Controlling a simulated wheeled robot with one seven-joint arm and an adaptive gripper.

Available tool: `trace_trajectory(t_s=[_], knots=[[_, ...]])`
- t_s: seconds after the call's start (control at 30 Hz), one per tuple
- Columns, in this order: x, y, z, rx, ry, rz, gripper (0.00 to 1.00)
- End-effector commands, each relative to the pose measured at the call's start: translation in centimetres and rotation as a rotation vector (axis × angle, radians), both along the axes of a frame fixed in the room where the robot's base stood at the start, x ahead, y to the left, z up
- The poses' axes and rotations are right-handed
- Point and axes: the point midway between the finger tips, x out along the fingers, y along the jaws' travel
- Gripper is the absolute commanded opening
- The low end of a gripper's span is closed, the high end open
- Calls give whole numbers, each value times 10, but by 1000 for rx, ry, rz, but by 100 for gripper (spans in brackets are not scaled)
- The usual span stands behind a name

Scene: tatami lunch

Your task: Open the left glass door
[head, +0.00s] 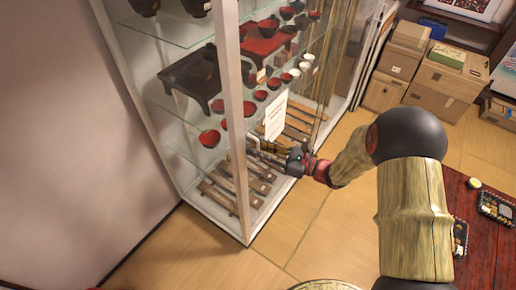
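A white-framed glass cabinet (231,100) stands against the wall on the left. The left glass door is the clear pane right of the near corner post; its pane is hard to make out, and I cannot tell whether it is fully shut. A white paper notice (275,115) shows at this front side. My gripper (256,149) is low at the cabinet front, just right of the corner post, with its fingers toward the post. The fingers are small and dark, so their opening and any contact with the door are unclear.
Red and black bowls (210,138) and a dark small table (195,75) stand on the glass shelves. Cardboard boxes (440,85) are stacked at the back right. A low red-brown table (485,240) with trays is at the right. Tatami floor (290,230) before the cabinet is clear.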

Motion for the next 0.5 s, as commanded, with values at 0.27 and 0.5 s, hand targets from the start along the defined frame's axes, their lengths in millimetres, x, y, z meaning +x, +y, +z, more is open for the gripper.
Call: trace_trajectory(t_s=[0.27, 0.5], knots=[[0, 0, 0, 0, 0, 0, 2], [0, 0, 0, 0, 0, 0, 0]])
